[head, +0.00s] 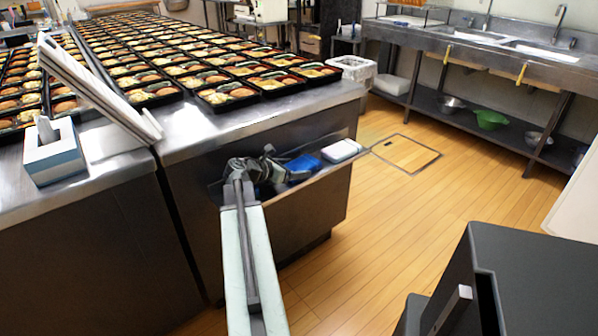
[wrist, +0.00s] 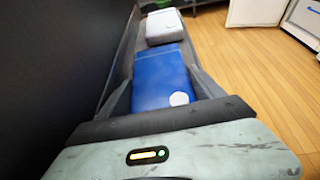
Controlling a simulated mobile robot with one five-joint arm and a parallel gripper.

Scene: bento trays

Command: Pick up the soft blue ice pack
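The soft blue ice pack (wrist: 158,72) lies flat on a narrow ledge, with a round white spot near its lower right corner. In the head view the blue ice pack (head: 303,163) shows partly behind my gripper (head: 280,171). In the wrist view the two dark fingers of my gripper (wrist: 160,80) are spread wide, one along each side of the near part of the pack. The gripper looks open. I cannot tell whether either finger touches the pack.
A white pack (wrist: 165,26) lies just beyond the blue one on the same ledge (head: 349,158). The steel counter's (head: 270,110) dark side rises close on the left. Rows of bento trays (head: 230,94) cover its top. Open wooden floor (head: 400,215) lies to the right.

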